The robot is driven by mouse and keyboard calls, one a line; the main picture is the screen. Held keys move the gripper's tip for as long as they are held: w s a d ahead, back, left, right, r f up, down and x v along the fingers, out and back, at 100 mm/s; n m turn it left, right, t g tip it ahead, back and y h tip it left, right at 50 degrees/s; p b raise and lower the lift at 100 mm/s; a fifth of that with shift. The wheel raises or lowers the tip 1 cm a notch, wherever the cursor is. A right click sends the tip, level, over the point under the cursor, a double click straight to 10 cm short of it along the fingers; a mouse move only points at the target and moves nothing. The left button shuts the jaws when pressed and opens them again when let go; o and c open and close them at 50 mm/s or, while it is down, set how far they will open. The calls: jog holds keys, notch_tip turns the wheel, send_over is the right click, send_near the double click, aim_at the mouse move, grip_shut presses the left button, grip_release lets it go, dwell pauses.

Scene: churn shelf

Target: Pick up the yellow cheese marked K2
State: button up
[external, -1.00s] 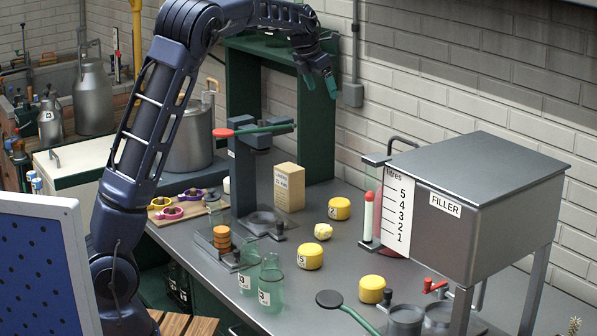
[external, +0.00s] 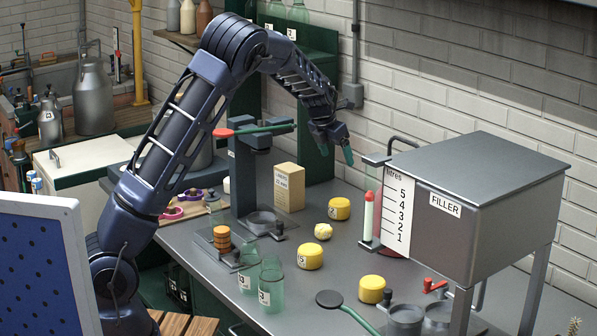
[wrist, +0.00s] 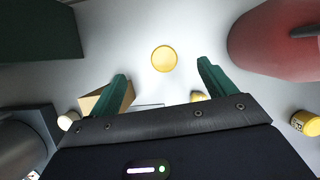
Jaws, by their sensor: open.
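Three yellow cheeses stand on the grey worktop: one at the back near the cream box (external: 339,208), one in the middle (external: 310,256) and one toward the front (external: 372,289). The back and middle ones carry small white labels too small to read for certain. My gripper (external: 337,152) is open and empty, pointing down, above the back cheese. In the wrist view, a round yellow cheese top (wrist: 164,58) shows below and between my open fingers (wrist: 162,71), apart from them. Another labelled cheese (wrist: 304,122) is at the right edge. No mark shows on the centred one.
A pale yellow lump (external: 323,231) sits in front of the back cheese. A cream box (external: 289,187) and a green press (external: 243,175) stand to the left. The filler (external: 440,215) and a red vessel (wrist: 280,40) are on the right. Green glass bottles (external: 271,284) stand at the front.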

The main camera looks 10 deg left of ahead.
aim_at(338, 202)
notch_tip(338, 202, down, 13)
jog(key=shift+r, duration=0.2)
jog(key=shift+x, duration=2.6)
jog(key=c, duration=1.2)
